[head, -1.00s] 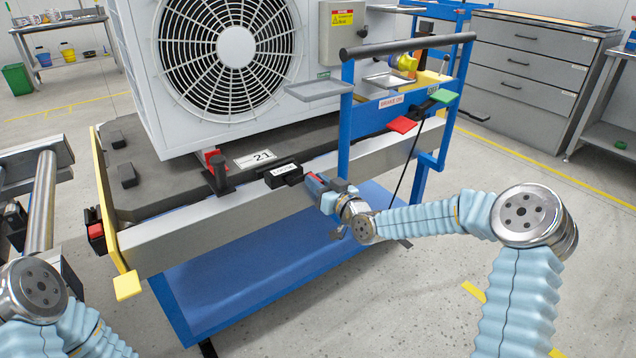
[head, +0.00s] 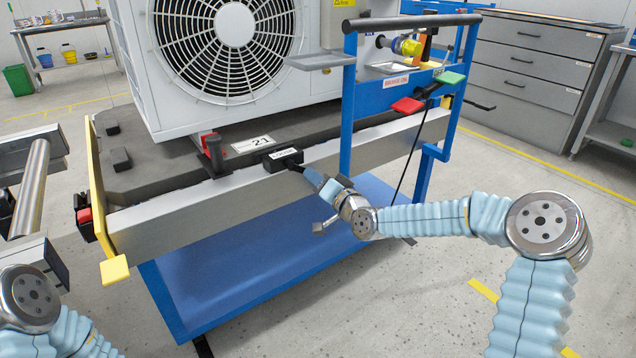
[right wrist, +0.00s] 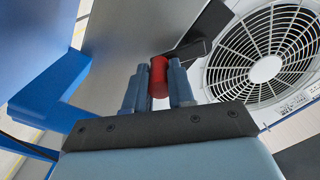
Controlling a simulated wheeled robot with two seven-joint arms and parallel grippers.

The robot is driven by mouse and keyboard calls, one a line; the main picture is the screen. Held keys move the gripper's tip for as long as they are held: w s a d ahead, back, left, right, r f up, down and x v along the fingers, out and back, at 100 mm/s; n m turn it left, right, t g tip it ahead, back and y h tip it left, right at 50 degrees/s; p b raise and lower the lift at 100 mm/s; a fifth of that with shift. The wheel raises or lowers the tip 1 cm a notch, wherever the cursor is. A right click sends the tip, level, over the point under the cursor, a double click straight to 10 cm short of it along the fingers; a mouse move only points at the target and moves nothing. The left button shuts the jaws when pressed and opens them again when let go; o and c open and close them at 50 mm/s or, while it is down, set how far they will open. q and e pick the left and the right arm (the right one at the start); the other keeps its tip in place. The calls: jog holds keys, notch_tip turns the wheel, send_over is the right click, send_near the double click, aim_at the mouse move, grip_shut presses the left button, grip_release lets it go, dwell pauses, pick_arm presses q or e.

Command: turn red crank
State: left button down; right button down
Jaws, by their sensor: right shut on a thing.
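The red crank handle (right wrist: 158,80) is a short red cylinder in the right wrist view. My right gripper (right wrist: 159,66) is shut on it, one blue-grey finger on each side. A dark crank arm (right wrist: 187,51) runs from the handle toward the upper right. In the head view my right gripper (head: 318,181) is at the front rail, just right of a small black labelled box (head: 282,162). The crank's dark arm (head: 292,155) shows at that box; the red grip is hidden there by my gripper. My left gripper is not visible; only left arm links show at lower left.
A white fan unit (head: 225,60) stands on the cart's dark deck, behind the grey rail (head: 200,203). Floor is open at the right front.

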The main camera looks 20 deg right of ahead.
jog(key=shift+s+a+f+m+b, duration=0.15)
jog(key=shift+f+m+b, duration=0.15)
jog(key=shift+m, duration=0.3)
jog(key=shift+a+f+m+b, duration=0.2)
jog(key=shift+m+b, duration=0.15)
jog(key=shift+m, duration=0.25)
jog(key=shift+s+a+f+m+b, duration=0.1)
jog(key=shift+a+f+m+b, duration=0.1)
jog(key=shift+m+b, duration=0.3)
jog(key=shift+m, duration=0.3)
jog(key=c, duration=1)
grip_release()
jog(key=shift+o, duration=0.2)
jog(key=p+v, duration=0.2)
jog(key=v, duration=1.1)
jog(key=shift+s, duration=0.4)
